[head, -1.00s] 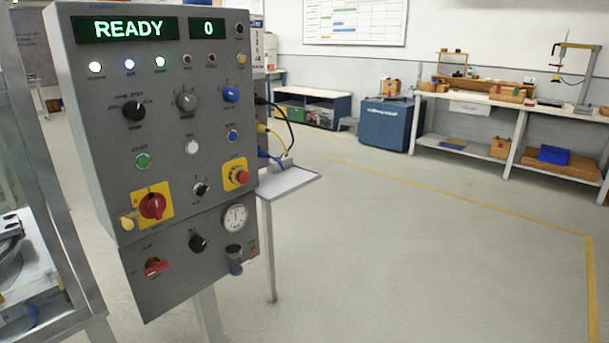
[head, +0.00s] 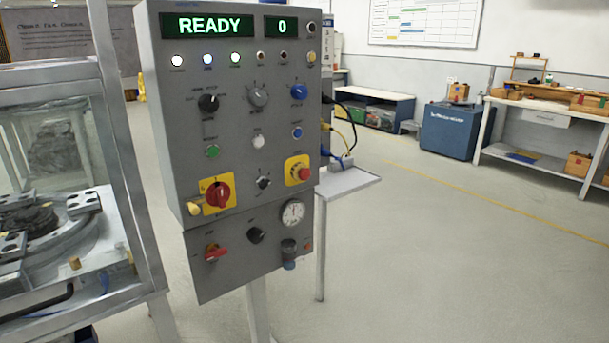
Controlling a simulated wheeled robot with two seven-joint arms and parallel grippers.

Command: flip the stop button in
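A grey control panel (head: 229,108) stands upright left of the middle in the head view. Its displays read READY (head: 208,25) and 0 (head: 283,25). A red mushroom stop button (head: 304,173) sits on a yellow plate at the panel's right side. A red rotary switch (head: 217,194) sits on another yellow plate at lower left. A green button (head: 212,151), a white button (head: 257,141) and a small blue button (head: 297,132) are also on the panel. I cannot tell which of these the task means beyond the red one looking like a stop. Neither gripper is in view.
A glass-walled machine enclosure (head: 60,170) stands close on the left. A small grey shelf (head: 350,184) with cables above it juts out right of the panel. Workbenches and a blue cabinet (head: 449,131) stand at the back. The floor (head: 460,270) at the right is clear.

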